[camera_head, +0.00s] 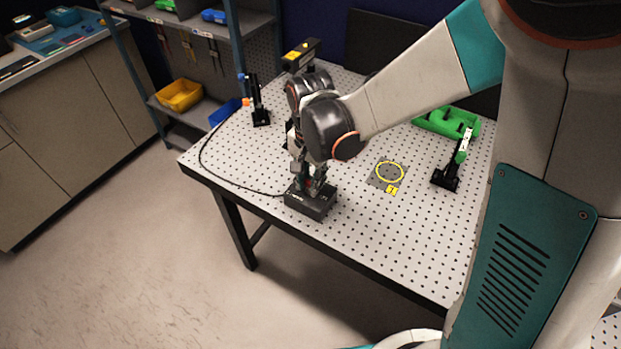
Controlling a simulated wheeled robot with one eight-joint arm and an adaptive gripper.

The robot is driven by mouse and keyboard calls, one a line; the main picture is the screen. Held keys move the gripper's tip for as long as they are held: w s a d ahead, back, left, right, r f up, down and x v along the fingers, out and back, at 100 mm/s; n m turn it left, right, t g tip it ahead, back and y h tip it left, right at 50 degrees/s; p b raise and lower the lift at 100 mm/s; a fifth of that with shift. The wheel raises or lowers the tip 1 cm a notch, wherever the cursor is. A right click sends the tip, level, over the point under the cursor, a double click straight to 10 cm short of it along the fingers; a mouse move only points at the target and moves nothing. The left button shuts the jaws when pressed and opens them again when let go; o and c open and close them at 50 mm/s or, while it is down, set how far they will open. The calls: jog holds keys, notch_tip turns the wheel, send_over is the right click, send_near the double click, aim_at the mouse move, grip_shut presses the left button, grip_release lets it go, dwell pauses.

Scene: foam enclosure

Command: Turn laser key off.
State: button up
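A small black box (311,206), which looks like the laser's key box, sits near the front left edge of the perforated table. A black cable runs from it along the table's left side. My gripper (315,184) points down at the top of this box, touching it or just above it. The key is hidden behind the fingers, though a small reddish spot shows between them. The fingers are too small and dark to tell whether they are open or shut on the key.
The perforated table (395,245) also holds a black post mount (259,103) at the left, a yellow ring marking (390,172), another black mount (447,177) at the right and a green tray (436,121). Shelves with a yellow bin (180,95) stand behind left. The table's front is clear.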

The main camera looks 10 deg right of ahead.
grip_shut()
jog(key=shift+n, duration=0.4)
jog(key=n, duration=0.4)
jog(key=shift+b, duration=0.35)
jog(key=n, duration=0.4)
jog(key=shift+n, duration=0.3)
jog(key=n, duration=0.4)
jog(key=shift+b, duration=0.35)
jog(key=n, duration=0.4)
jog(key=shift+n, duration=0.4)
